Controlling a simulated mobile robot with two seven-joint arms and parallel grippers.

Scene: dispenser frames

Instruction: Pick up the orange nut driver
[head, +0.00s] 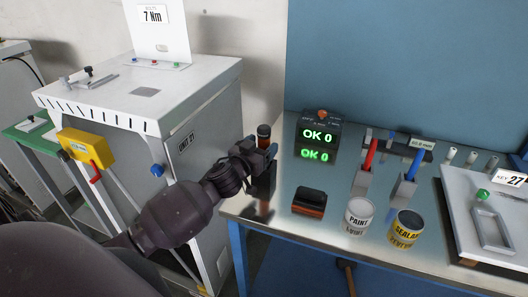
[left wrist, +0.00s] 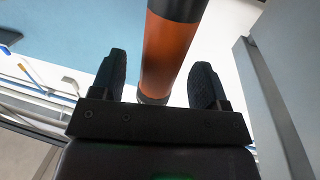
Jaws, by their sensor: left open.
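The orange nut driver (left wrist: 168,52) shows in the left wrist view as an orange cylinder with dark ends. It stands between the two fingers of my left gripper (left wrist: 160,72), which are apart. A gap shows on the left finger's side; the right finger is close to it, and I cannot tell whether it touches. In the head view the nut driver (head: 264,131) stands upright at the left end of the metal bench, its lower part hidden by my open left gripper (head: 263,149). My right gripper is not in view.
On the bench (head: 262,212) are a black-and-orange block (head: 309,202), a paint can (head: 358,215), a sealant can (head: 404,228), a counter box (head: 318,136) reading OK 0, and red and blue tools in holders. A grey cabinet (head: 190,150) stands left of the bench.

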